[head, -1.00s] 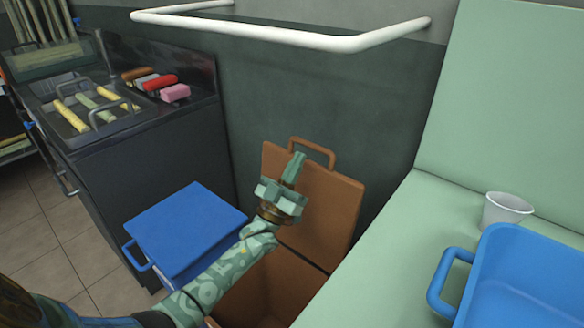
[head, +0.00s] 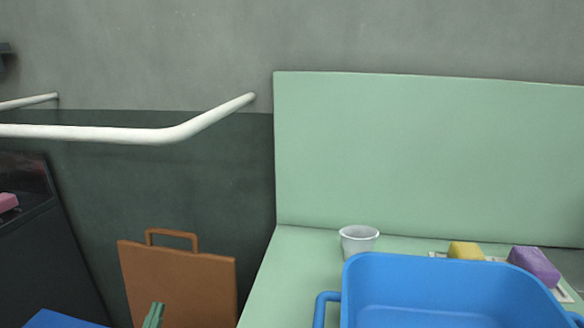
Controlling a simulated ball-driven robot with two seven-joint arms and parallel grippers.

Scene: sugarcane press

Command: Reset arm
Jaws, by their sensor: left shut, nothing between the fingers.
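My left gripper (head: 154,315) shows only at its fingertips, at the bottom edge of the head view. The green fingers are together with nothing between them. They are in front of the raised brown lid (head: 180,281) of a bin, which has a handle on top. The rest of my left arm is below the frame. My right gripper is not in view.
A green counter (head: 262,282) with a tall back panel fills the right side. On it are a blue tub (head: 450,295), a white cup (head: 359,240), a yellow block (head: 466,251) and a purple block (head: 534,266). A blue lid (head: 62,319) shows lower left. A white rail (head: 150,134) runs along the wall.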

